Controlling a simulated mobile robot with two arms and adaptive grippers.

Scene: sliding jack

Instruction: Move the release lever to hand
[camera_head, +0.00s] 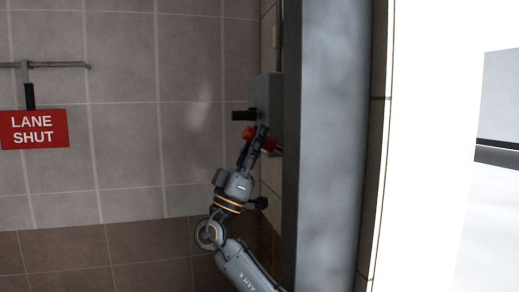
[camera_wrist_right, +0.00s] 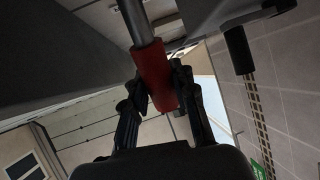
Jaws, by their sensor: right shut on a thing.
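The release lever (camera_head: 249,132) has a red grip and sits at the grey box on the wall, left of the grey post. In the wrist view its red grip (camera_wrist_right: 153,70) sits on a grey rod that comes from the top. My right gripper (camera_head: 257,137) has its dark fingers around the red grip and is shut on it, hiding part of it in the head view. The fingers also show on both sides of the grip in the wrist view (camera_wrist_right: 160,82). My left gripper is in neither view.
The grey box (camera_head: 266,95) carries a black knob (camera_head: 243,115) just above the lever. A tall grey post (camera_head: 325,150) stands close on the right. A red "LANE SHUT" sign (camera_head: 34,129) hangs at the left. The tiled wall (camera_head: 120,100) between is bare.

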